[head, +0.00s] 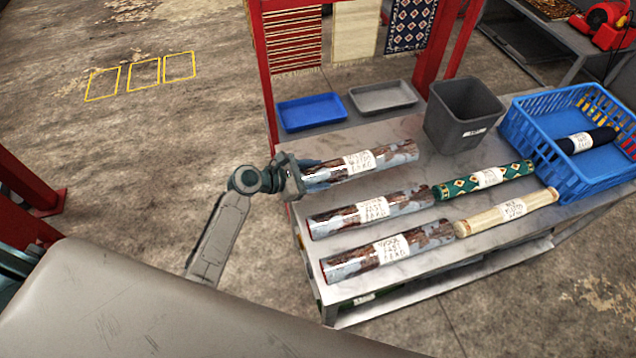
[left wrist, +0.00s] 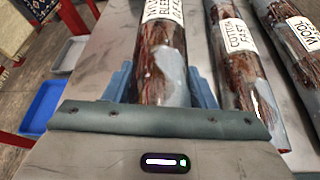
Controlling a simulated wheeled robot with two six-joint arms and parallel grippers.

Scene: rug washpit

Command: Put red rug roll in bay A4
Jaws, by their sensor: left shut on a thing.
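Three similar rolls, dark red-brown under torn grey wrapping with white labels, lie side by side: the far roll (head: 395,154), the middle roll (head: 340,220) and the near roll (head: 345,266). I cannot tell which one the task calls the red rug roll. My left gripper (head: 300,177) is shut on the left end of the far roll. In the left wrist view this roll (left wrist: 162,60) sits between the blue fingers (left wrist: 162,88). I cannot tell whether it is clear of the table. No bay marked A4 is readable. My right gripper is not in view.
The metal table (head: 310,150) also bears a green patterned roll (head: 455,186), a cream roll (head: 480,219), a grey bin (head: 462,105), a blue basket (head: 545,150) with a dark roll, and blue and grey trays (head: 311,112). Yellow outlines (head: 143,74) mark open floor at the far left.

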